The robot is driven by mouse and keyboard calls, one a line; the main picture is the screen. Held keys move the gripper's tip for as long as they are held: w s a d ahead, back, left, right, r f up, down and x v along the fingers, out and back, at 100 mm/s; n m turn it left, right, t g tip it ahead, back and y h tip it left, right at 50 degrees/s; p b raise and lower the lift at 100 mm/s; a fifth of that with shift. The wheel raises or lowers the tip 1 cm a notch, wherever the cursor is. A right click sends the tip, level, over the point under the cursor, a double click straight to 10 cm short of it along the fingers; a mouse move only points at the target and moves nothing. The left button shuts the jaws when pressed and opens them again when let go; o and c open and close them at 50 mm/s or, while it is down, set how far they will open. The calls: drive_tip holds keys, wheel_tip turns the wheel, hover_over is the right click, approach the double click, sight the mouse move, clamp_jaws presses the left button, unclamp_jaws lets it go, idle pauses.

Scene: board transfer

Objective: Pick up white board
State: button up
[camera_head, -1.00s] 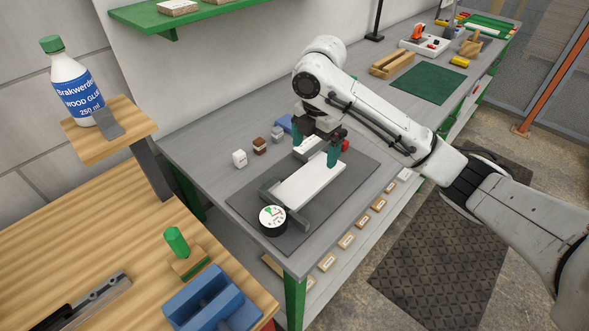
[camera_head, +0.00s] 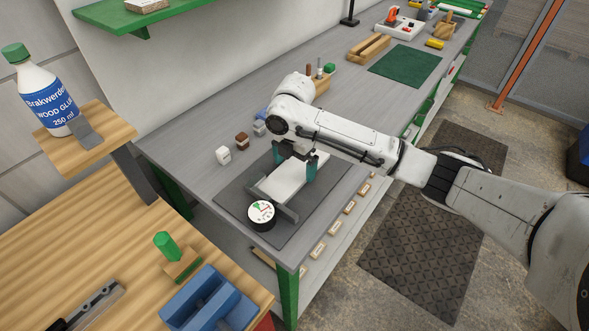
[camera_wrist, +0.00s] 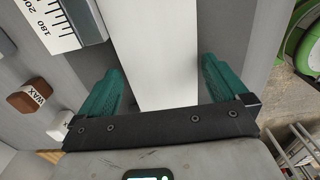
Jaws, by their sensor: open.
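The white board (camera_head: 276,186) lies on a dark grey mat on the grey bench, its near end by a round dial gauge (camera_head: 261,213). My gripper (camera_head: 294,172) is open over the board, with one teal finger on each side of it. In the wrist view the board (camera_wrist: 160,45) runs between the two teal fingers. The right finger is close to the board's edge; I cannot tell whether either finger touches it.
White, brown and grey small blocks (camera_head: 242,140) stand left of the mat. A wooden table (camera_head: 90,235) with a blue holder (camera_head: 207,302) is at front left. The bench behind is partly clear, with a green mat (camera_head: 405,67).

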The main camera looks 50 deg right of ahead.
sight(295, 170)
drive_tip(key=shift+f, duration=0.55)
drive_tip(key=c, duration=1)
wheel_tip(295, 170, up, 10)
drive_tip(key=b, duration=0.1)
